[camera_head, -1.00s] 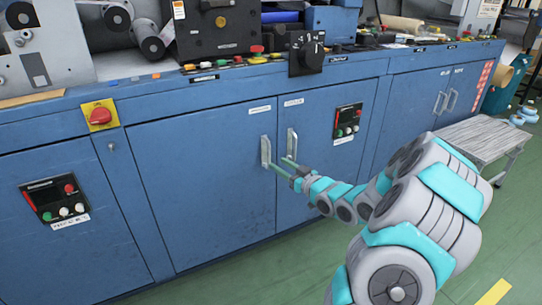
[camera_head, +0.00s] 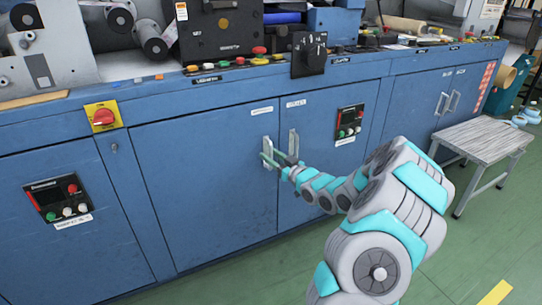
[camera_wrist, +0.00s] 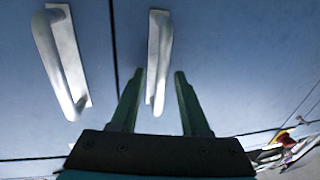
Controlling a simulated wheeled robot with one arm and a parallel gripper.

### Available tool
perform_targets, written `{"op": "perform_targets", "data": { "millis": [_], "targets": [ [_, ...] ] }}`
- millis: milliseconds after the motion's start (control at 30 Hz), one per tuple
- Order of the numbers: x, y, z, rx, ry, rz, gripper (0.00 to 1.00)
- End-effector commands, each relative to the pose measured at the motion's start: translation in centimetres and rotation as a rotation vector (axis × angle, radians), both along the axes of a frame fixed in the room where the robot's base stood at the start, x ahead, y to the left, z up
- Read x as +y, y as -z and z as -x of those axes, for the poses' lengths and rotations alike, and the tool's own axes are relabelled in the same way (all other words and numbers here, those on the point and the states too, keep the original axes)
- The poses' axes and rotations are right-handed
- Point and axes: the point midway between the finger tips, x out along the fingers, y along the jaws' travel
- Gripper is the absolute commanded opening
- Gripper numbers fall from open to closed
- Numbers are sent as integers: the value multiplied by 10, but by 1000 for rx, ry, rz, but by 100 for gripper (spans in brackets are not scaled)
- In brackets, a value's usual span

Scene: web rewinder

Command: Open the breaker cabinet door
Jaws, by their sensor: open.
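The blue breaker cabinet has two closed doors, a left door (camera_head: 205,185) and a right door (camera_head: 322,185). Each has a pale upright bar handle near the seam: the left handle (camera_head: 267,180) and the right handle (camera_head: 293,140). My gripper (camera_head: 268,156) reaches in from the right, with its green fingers at the left handle. In the wrist view, my gripper (camera_wrist: 157,78) is open, and a handle (camera_wrist: 159,50) stands between the fingertips. The other handle (camera_wrist: 62,60) lies left of the seam. Whether a finger touches the handle is unclear.
A red knob on a yellow plate (camera_head: 103,116) sits left of the left door. A small control panel (camera_head: 349,124) is on the right door. A grey bench (camera_head: 478,143) stands at right; green floor lies in front.

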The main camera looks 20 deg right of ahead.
Motion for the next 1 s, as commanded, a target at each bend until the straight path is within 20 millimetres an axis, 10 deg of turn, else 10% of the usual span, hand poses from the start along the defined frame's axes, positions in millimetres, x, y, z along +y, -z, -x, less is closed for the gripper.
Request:
{"op": "perform_targets", "data": {
  "millis": [300,700,1000],
  "targets": [
    [1,0,-1,0,0,-1,45],
    [1,0,-1,0,0,-1,0],
    [1,0,-1,0,-1,-1,0]
  ]
}}
